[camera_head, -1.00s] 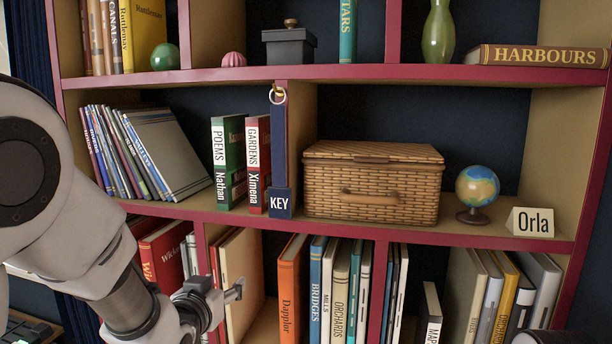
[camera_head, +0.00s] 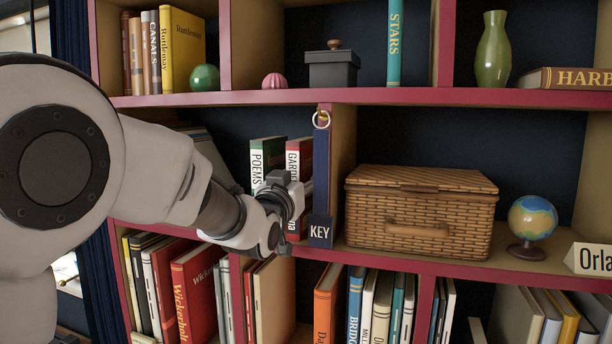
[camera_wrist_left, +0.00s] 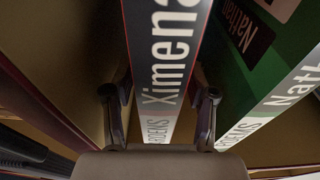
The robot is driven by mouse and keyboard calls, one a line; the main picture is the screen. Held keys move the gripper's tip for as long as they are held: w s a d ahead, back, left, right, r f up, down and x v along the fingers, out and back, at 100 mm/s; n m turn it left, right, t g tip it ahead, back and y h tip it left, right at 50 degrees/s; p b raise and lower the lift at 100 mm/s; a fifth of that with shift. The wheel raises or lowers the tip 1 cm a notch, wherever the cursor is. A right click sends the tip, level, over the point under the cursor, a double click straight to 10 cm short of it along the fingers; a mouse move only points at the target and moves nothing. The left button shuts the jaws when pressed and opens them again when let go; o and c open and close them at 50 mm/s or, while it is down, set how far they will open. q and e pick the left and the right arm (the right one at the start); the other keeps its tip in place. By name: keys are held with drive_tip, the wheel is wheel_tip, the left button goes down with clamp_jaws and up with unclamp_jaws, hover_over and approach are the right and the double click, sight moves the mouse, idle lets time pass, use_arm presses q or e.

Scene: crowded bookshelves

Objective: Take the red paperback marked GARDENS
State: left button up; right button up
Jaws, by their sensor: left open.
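The red paperback (camera_head: 294,162) marked GARDENS and Ximena stands upright on the middle shelf. The green paperback POEMS (camera_head: 258,157) is to its left. My left gripper (camera_head: 292,208) is in front of the red paperback and hides much of its lower spine. In the left wrist view, the red paperback's spine (camera_wrist_left: 168,60) runs between the two parted fingers of my left gripper (camera_wrist_left: 160,92), one on each side. The green paperback (camera_wrist_left: 245,75) is beyond the right finger. How deep the fingertips reach is unclear. My right gripper is not in view.
A dark blue KEY strip with a ring (camera_head: 320,190) hangs on the upright just right of the red paperback. A wicker basket (camera_head: 420,212), a globe (camera_head: 532,220) and an Orla card (camera_head: 594,259) stand further right. Leaning books are partly hidden behind my arm.

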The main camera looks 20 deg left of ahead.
use_arm(q)
drive_tip(key=shift+w+d+r, duration=0.1)
drive_tip(key=shift+w+r, duration=0.25)
drive_tip(key=shift+w, duration=0.3)
drive_tip(key=shift+w+f, duration=0.35)
drive_tip(key=shift+w, duration=0.1)
drive_tip(key=shift+s+r, duration=0.1)
drive_tip(key=shift+s, duration=0.05)
clamp_jaws()
drive_tip(key=shift+r, duration=0.1)
